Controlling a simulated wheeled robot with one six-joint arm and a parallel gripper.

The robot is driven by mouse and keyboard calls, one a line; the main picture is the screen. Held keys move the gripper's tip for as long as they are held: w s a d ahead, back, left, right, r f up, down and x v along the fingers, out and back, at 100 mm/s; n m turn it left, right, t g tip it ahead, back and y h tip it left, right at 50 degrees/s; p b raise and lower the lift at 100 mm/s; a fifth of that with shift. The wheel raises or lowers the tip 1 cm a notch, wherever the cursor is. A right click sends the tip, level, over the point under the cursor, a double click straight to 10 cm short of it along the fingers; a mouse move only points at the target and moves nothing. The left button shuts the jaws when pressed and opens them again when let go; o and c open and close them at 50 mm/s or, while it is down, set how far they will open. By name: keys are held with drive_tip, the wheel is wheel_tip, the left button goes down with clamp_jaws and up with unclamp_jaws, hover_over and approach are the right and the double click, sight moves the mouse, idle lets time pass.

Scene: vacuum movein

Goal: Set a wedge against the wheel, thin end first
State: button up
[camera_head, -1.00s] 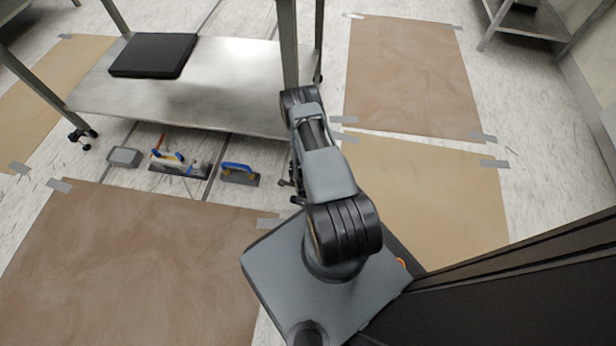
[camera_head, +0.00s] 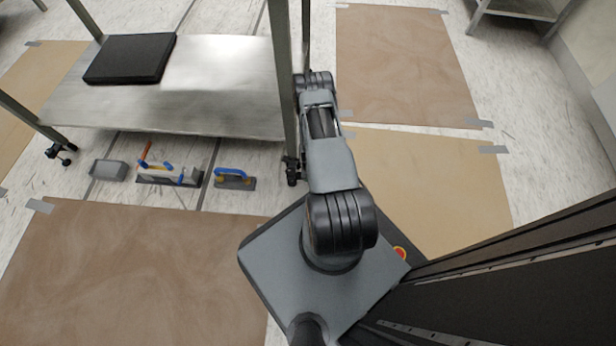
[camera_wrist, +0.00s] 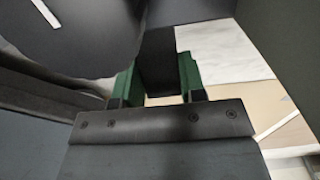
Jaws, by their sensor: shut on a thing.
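My gripper (camera_wrist: 157,74) has green fingers closed on a black wedge (camera_wrist: 158,55) in the wrist view. Which end of the wedge is thin cannot be told. A dark rounded surface (camera_wrist: 75,30) with a pale streak lies close at the upper left there; I cannot tell whether it is the wheel. In the head view, a dark caster wheel (camera_head: 292,174) stands under the steel table's near right leg, just left of my arm. My gripper and the wedge are hidden there, and contact between wedge and wheel cannot be seen.
The steel table (camera_head: 200,110) carries a black flat box (camera_head: 130,58). A grey block (camera_head: 108,170), an orange-and-blue tool (camera_head: 165,175) and a blue-handled float (camera_head: 234,179) lie along its near edge. Another caster (camera_head: 60,152) is at left. Taped brown sheets (camera_head: 130,265) cover the floor.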

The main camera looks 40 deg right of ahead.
wheel_tip(320, 180, down, 2)
drive_tip(key=shift+a+f, duration=0.1)
drive_tip(key=shift+a, duration=0.05)
drive_tip(key=shift+s+f, duration=0.1)
drive_tip(key=shift+f, duration=0.2)
drive_tip(key=shift+f, duration=0.25)
drive_tip(key=o, duration=1)
wheel_tip(320, 180, up, 13)
drive_tip(key=p, duration=0.5)
drive_tip(key=shift+r, duration=0.15)
